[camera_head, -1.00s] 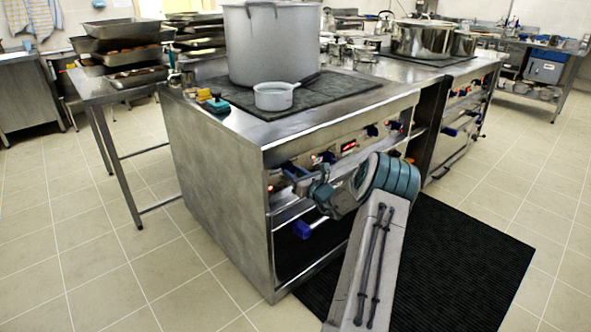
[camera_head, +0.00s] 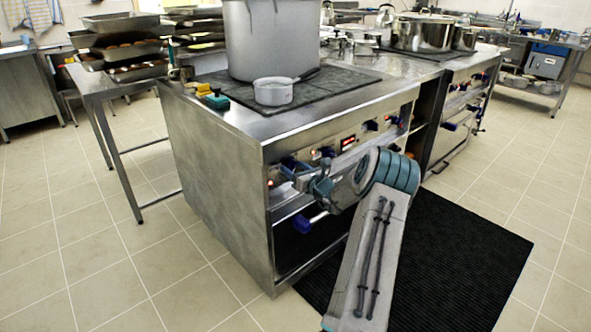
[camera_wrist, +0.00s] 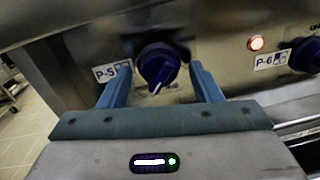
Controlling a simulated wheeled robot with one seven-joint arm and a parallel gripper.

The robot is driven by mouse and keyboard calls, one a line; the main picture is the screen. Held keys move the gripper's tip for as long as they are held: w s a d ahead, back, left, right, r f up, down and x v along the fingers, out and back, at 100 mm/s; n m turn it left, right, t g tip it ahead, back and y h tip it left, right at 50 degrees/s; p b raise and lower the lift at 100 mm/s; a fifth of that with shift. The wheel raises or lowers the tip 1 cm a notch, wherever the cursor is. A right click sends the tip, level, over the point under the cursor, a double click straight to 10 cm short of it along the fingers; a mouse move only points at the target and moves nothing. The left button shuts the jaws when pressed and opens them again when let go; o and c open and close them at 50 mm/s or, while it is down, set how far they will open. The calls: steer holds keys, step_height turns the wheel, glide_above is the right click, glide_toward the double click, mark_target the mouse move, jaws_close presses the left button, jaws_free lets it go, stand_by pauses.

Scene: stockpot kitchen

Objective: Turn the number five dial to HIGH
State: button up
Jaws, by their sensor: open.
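The number five dial (camera_wrist: 158,66) is a dark blue knob beside the P-5 label (camera_wrist: 113,71) in the wrist view. Its white pointer line slants to lower left. My gripper (camera_wrist: 150,82) is open, with one blue finger to each side of the dial and a little below it. No contact with the dial shows. In the head view my gripper (camera_head: 293,172) is at the left end of the stove's front panel. My wrist and arm hide part of the panel there.
The P-6 dial (camera_wrist: 306,55) and a lit red lamp (camera_wrist: 256,43) are to the right. A large stockpot (camera_head: 275,40) and a small saucepan (camera_head: 273,92) stand on the stove top (camera_head: 340,92). A blue oven handle (camera_head: 303,223) is below the panel. A black mat (camera_head: 470,250) covers the floor.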

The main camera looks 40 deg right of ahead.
steer(key=shift+s, duration=0.1)
steer(key=s+p, duration=0.1)
steer(key=s, duration=1.2)
steer(key=shift+s+f+p, duration=0.15)
steer(key=shift+s+p, duration=0.15)
steer(key=shift+p, duration=0.05)
